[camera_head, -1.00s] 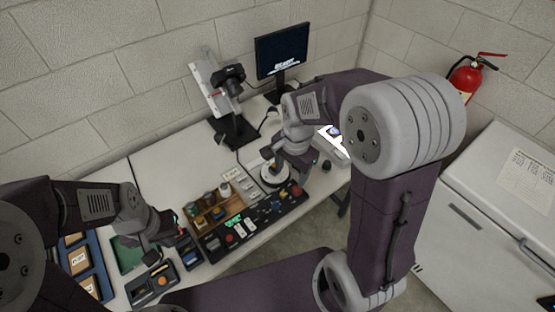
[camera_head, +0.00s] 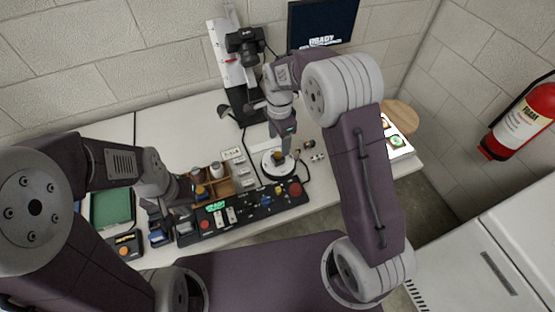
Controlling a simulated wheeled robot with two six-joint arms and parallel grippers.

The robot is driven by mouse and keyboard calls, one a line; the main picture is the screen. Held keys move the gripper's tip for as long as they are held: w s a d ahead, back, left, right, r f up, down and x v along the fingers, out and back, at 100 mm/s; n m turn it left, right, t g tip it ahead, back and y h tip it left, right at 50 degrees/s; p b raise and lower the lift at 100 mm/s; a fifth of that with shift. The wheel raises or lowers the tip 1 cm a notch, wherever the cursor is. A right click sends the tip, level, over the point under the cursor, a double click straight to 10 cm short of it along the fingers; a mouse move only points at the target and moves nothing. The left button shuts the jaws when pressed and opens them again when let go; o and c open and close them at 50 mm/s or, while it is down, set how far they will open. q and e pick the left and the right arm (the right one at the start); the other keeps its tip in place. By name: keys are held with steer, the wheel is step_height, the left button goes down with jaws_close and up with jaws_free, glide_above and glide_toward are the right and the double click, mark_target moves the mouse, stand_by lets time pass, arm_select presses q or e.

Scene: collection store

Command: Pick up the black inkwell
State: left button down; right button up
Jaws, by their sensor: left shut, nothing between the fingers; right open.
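I cannot single out the black inkwell for certain. A small dark object with a yellowish part (camera_head: 278,157) sits on the round white turntable (camera_head: 268,168), partly hidden by my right gripper. Small bottles, one of them white (camera_head: 216,170), stand in the wooden rack (camera_head: 225,188). My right gripper (camera_head: 285,148) points down just above the turntable; it is open, with no held object visible. My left gripper (camera_head: 166,212) is shut and empty, low over the desk left of the rack and partly hidden by its own wrist.
A black control panel (camera_head: 240,214) with buttons lies along the front edge. A camera stand (camera_head: 246,100) and a monitor (camera_head: 322,24) stand behind. A lit pad (camera_head: 397,143) is at right, behind my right arm. A green tray (camera_head: 112,208) lies at left. The desk's back left is clear.

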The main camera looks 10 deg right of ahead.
mark_target(279, 154)
steer(key=f, duration=0.1)
steer(key=d+f, duration=0.1)
steer(key=f, duration=0.1)
steer(key=shift+w, duration=0.15)
steer(key=shift+a+f, duration=0.25)
steer(key=shift+f, duration=0.05)
steer(key=f, duration=0.4)
steer(key=shift+w+a, duration=0.1)
steer(key=shift+a, duration=0.1)
steer(key=shift+w+f, duration=0.15)
steer(key=shift+f, duration=0.3)
steer(key=shift+c, duration=1)
jaws_close()
steer(key=shift+r, duration=0.15)
